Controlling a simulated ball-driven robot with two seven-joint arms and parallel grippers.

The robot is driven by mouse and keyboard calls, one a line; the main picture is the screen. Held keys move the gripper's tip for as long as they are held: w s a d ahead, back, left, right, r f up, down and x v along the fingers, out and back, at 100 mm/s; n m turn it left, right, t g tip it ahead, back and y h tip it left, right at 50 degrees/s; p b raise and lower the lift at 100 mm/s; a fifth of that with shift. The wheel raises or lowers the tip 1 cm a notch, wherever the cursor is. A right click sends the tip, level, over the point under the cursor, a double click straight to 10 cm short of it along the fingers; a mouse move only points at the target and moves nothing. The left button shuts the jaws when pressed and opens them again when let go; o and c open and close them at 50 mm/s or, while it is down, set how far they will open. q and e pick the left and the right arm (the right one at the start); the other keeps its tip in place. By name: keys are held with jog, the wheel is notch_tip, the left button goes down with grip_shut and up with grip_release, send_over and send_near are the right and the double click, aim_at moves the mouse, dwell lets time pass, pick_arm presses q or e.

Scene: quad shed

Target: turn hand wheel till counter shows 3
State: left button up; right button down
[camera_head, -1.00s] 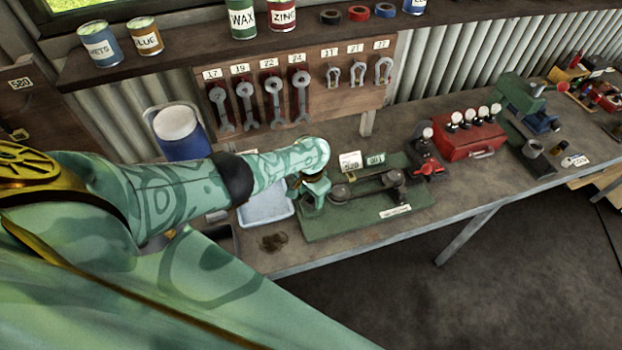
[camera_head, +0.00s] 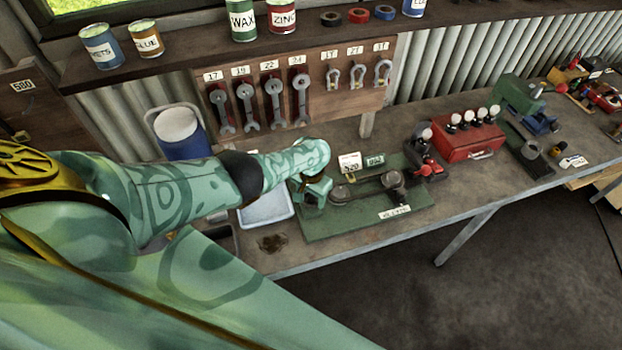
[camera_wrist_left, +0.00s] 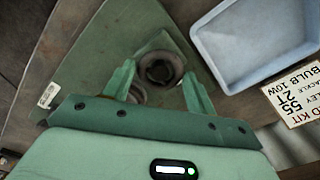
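A green board (camera_head: 322,222) on the bench carries a dark linkage between round parts (camera_head: 393,178) and a small green counter (camera_head: 375,160), which seems to read 002; the digits are tiny. My left gripper (camera_head: 313,194) points down over the board's left end and covers what lies under it. In the left wrist view its two fingers (camera_wrist_left: 158,84) stand apart, with a dark round part with a central hole (camera_wrist_left: 160,67), perhaps the hand wheel, showing between and beyond the tips. I cannot tell whether they touch it. My right gripper is not in view.
A pale blue tray (camera_head: 266,208) lies left of the board and also shows in the wrist view (camera_wrist_left: 200,38). A red box (camera_head: 470,144) stands to the right. Wrenches hang behind.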

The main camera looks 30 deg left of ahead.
pick_arm(q)
jog(key=shift+o, duration=1.2)
notch_tip(320, 180, up, 8)
jog(key=p, duration=0.6)
jog(key=shift+f, duration=0.2)
notch_tip(320, 180, up, 9)
send_over(311, 199)
jog(key=shift+f, duration=0.15)
